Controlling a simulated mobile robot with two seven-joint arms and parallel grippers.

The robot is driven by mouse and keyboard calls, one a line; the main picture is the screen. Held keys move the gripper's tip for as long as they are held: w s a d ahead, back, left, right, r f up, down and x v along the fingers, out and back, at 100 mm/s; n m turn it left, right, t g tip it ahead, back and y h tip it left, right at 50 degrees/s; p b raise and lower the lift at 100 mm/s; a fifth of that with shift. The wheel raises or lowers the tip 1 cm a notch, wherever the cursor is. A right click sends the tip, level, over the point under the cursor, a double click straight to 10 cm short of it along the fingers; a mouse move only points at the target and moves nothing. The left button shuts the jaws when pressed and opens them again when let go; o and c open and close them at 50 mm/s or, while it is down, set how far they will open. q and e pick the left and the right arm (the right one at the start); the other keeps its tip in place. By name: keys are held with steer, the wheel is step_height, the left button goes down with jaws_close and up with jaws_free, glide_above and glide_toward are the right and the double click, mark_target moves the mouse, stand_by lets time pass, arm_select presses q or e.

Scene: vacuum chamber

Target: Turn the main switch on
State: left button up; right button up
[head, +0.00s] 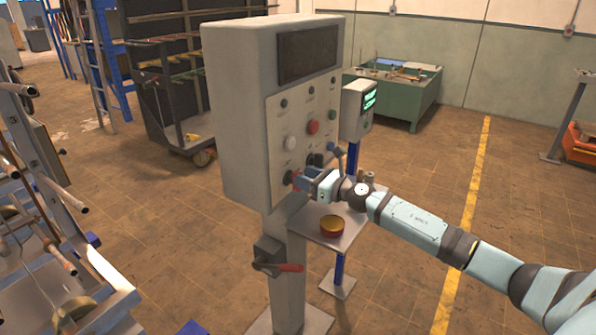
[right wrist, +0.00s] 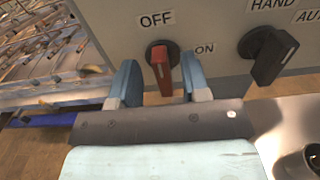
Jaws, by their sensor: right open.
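The main switch (right wrist: 160,68) is a red rotary handle on a dark round base, low on the grey cabinet's panel (head: 275,130). In the right wrist view its handle stands near upright, its top leaning slightly toward the OFF label (right wrist: 156,20); the ON label (right wrist: 205,48) is to its right. My right gripper (right wrist: 159,75) is open, with one blue finger on each side of the red handle. Gaps show between the fingers and the handle. In the head view my right gripper (head: 297,182) is at the panel's lower left and mostly hides the switch. My left gripper is not in view.
A black selector (right wrist: 270,54) is right of the switch. A red-handled lever (head: 280,267) is on the pedestal below. Racks with pipes (head: 45,230) are at left.

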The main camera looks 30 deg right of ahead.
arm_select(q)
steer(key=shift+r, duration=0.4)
arm_select(e)
steer(key=shift+x, duration=1.45)
steer(key=shift+c, duration=0.4)
steer(key=c, duration=0.7)
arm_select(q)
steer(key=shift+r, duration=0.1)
